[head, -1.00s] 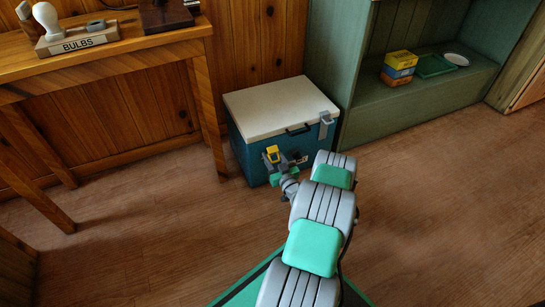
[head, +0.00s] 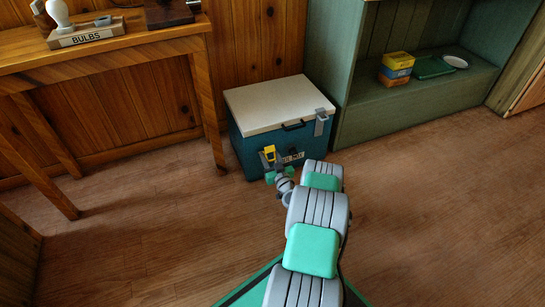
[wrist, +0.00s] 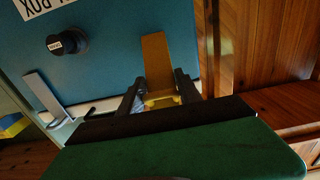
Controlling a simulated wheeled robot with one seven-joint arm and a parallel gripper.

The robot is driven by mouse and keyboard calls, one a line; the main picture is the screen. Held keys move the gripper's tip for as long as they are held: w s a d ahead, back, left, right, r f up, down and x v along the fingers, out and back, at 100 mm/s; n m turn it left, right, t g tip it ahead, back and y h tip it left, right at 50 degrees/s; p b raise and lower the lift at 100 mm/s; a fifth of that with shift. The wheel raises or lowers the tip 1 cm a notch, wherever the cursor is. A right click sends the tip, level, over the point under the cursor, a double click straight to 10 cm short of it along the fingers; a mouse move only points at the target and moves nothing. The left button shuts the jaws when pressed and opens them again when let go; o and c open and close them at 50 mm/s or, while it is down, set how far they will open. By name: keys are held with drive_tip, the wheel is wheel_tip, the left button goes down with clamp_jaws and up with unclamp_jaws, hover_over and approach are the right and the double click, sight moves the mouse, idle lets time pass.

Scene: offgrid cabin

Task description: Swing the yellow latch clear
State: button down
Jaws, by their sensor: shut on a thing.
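The yellow latch (head: 270,153) is on the front of the blue cooler box (head: 249,157), near its left end just under the lid. It also shows in the wrist view (wrist: 157,62), flat against the blue front. My gripper (head: 273,165) is at the latch, with one dark finger on each side of it in the wrist view (wrist: 159,90). The gripper is shut on the latch, near the lid edge. The cooler's white lid (head: 277,101) is closed.
A grey latch (head: 320,122) sits at the cooler's right front edge, and a black knob (wrist: 67,44) on its front. A wooden table (head: 110,50) stands left, a green shelf unit (head: 400,110) right. The floor in front is open.

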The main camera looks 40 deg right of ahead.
drive_tip(key=shift+f, duration=0.25)
drive_tip(key=shift+s+f, duration=0.2)
drive_tip(key=shift+f, duration=0.15)
drive_tip(key=c, duration=1)
unclamp_jaws()
drive_tip(key=shift+o, duration=0.2)
drive_tip(key=shift+r, duration=0.1)
drive_tip(key=p+v, duration=0.3)
drive_tip(key=v, duration=0.5)
